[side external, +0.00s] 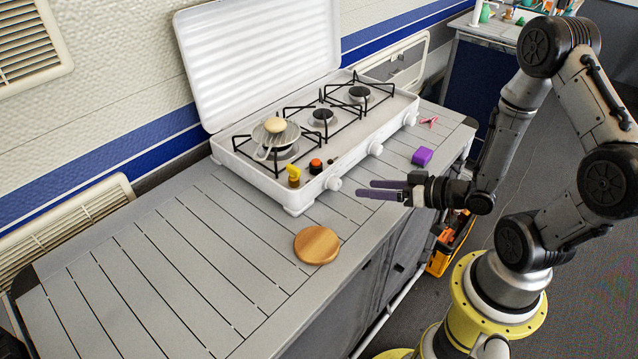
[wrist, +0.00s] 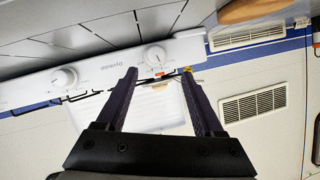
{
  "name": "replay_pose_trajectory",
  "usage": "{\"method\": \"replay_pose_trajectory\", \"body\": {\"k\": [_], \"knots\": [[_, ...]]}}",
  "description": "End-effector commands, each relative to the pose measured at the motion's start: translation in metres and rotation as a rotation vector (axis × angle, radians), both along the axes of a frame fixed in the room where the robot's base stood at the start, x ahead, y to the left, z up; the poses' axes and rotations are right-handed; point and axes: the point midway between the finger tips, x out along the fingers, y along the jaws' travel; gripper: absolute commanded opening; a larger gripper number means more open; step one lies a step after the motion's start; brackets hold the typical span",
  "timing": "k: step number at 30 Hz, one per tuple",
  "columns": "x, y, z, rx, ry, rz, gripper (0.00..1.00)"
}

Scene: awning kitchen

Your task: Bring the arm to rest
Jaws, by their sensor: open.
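My gripper (side external: 372,189) is open and empty in the side external view. My arm reaches in from the right.
A white stove (side external: 300,195) with a raised lid (side external: 260,60) stands at the back. A pale round item (side external: 275,125) sits on its left burner. A wooden board (side external: 317,245) and purple block (side external: 422,156) lie on the counter. The counter's left part is clear.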

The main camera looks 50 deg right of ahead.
Motion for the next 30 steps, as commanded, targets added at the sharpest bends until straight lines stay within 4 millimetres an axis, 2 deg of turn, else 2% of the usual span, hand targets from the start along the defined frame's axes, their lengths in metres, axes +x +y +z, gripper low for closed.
{"method": "replay_pose_trajectory", "body": {"k": [2,5,6,9,14,18,22,26,30], "knots": [[0.013,0.009,0.019,-0.037,-0.049,0.054,0.69],[0.035,0.019,0.064,-0.110,-0.147,0.114,0.69],[0.045,0.023,0.085,-0.151,-0.178,0.128,0.69],[0.061,0.027,0.130,-0.262,-0.208,0.133,0.69],[0.067,0.029,0.195,-0.402,-0.191,0.074,0.69],[0.051,0.028,0.235,-0.453,-0.131,0.004,0.69],[0.023,0.028,0.256,-0.455,-0.043,-0.043,0.69],[-0.012,0.030,0.260,-0.427,0.076,-0.062,0.69],[-0.056,0.035,0.249,-0.379,0.238,-0.050,0.69]]}}
